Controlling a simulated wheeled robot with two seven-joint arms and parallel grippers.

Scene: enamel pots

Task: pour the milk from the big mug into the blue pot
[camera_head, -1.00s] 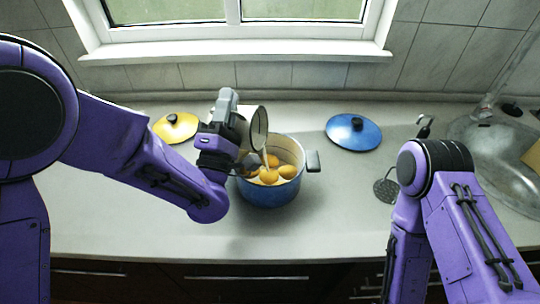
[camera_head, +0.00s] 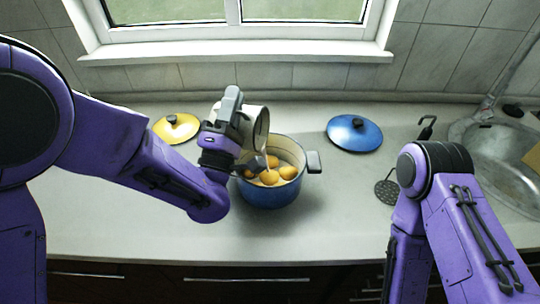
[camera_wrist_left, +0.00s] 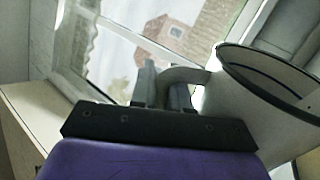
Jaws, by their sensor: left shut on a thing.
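The big mug (camera_head: 250,114) is pale with a dark rim and is tilted far over, its mouth facing right above the blue pot. My left gripper (camera_head: 230,112) is shut on its handle; in the left wrist view the gripper (camera_wrist_left: 165,88) grips the handle beside the mug (camera_wrist_left: 245,105). A thin pale stream of milk (camera_head: 266,156) runs from the mouth down into the blue pot (camera_head: 270,194). The pot stands upright on the counter, with several round yellow-orange things and pale liquid inside. My right gripper is out of view; only its arm shows.
A yellow lid (camera_head: 170,133) lies at the left behind my left arm. A blue lid (camera_head: 365,139) lies right of the pot. A dark skimmer (camera_head: 387,190) lies near the sink (camera_head: 470,135). The counter's front edge is clear between my arms.

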